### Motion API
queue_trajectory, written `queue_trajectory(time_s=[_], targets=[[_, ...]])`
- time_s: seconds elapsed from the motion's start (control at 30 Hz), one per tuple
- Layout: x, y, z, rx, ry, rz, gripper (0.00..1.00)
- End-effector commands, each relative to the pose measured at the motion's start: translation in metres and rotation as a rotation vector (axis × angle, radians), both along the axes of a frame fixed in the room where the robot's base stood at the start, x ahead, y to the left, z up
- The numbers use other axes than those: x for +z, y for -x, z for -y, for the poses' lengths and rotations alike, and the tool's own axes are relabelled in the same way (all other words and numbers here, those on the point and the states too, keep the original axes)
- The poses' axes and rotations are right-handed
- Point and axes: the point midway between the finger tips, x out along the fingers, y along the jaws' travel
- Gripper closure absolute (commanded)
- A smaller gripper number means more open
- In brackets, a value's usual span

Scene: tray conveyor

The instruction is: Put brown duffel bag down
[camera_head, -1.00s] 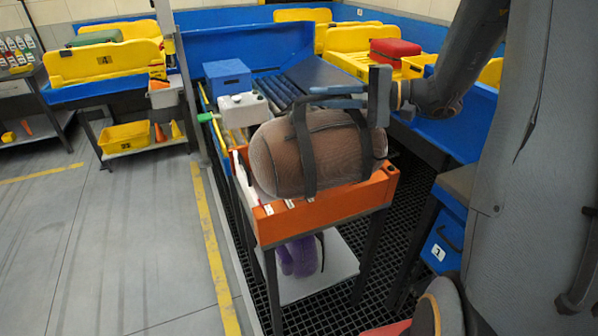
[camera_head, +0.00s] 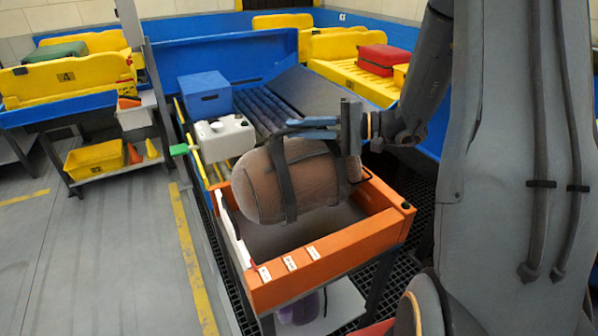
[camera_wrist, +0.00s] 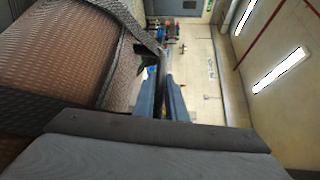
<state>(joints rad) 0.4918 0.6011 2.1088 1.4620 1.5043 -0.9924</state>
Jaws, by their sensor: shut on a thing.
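The brown duffel bag (camera_head: 300,184) with dark straps hangs over the far part of an orange-sided tray (camera_head: 335,245). My gripper (camera_head: 300,128) is shut on the bag's dark strap at its top. The bag is roughly level, and the near part of the tray floor shows bare below it. I cannot tell whether the bag's underside touches the tray. In the wrist view the bag (camera_wrist: 60,62) fills the upper left, and the strap runs to my gripper's fingers (camera_wrist: 160,100).
A white canister (camera_head: 225,136) and a blue box (camera_head: 204,94) stand behind the tray, to the left of the dark roller conveyor (camera_head: 262,112). A purple item (camera_head: 298,308) lies on the shelf below. A red case (camera_head: 388,60) sits on yellow trays at the back right.

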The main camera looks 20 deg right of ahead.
Motion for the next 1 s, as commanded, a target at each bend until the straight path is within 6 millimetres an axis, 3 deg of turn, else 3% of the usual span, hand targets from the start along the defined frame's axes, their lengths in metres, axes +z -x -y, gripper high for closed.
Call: queue_trajectory(time_s=[0.3, 0.57, 1.0], targets=[[-0.037, 0.0, 0.002, -0.004, -0.003, 0.001, 1.0], [-0.049, 0.0, 0.001, -0.001, -0.003, 0.001, 1.0], [-0.086, 0.0, 0.001, 0.0, -0.002, 0.002, 1.0]])
